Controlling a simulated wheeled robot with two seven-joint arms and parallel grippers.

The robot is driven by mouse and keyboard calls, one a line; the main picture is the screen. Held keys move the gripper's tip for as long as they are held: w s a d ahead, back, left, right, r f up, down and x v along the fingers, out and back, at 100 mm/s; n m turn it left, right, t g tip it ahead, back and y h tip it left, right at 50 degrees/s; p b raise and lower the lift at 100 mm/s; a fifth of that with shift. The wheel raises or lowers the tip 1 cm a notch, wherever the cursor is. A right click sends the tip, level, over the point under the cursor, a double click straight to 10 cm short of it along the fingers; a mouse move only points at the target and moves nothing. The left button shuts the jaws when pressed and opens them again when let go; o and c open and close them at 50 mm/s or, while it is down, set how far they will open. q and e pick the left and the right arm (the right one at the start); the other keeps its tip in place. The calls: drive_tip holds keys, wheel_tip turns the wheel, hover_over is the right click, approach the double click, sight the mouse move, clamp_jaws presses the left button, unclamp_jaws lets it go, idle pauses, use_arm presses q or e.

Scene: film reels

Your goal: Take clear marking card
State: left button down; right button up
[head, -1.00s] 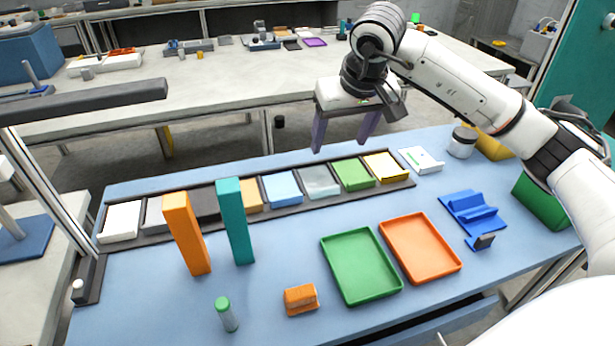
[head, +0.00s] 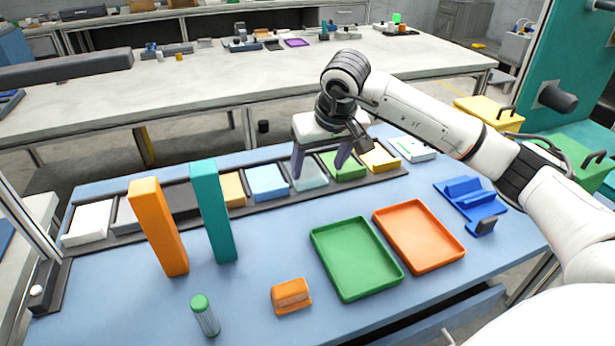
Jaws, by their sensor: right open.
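The clear card (head: 309,181) is a pale, see-through block in the dark rack (head: 272,202) along the back of the blue table, between a light blue block (head: 267,184) and a green block (head: 344,168). My right gripper (head: 321,170) is open and empty, its two purple fingers pointing down. The fingers appear over the clear card and the green block; one covers part of the clear card's upper left. I cannot tell whether they touch anything. My left gripper is not in view.
An orange tower (head: 160,229) and a teal tower (head: 213,215) stand in front of the rack. A green tray (head: 355,295) and an orange tray (head: 455,262) lie empty at the front right. A green-capped bottle (head: 206,317) and an orange block (head: 291,296) are at the front.

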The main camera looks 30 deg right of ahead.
sight(314, 179)
drive_tip(key=x, duration=0.5)
drive_tip(key=shift+a+f, duration=0.1)
drive_tip(key=c, duration=0.8)
drive_tip(key=shift+r, duration=5.05)
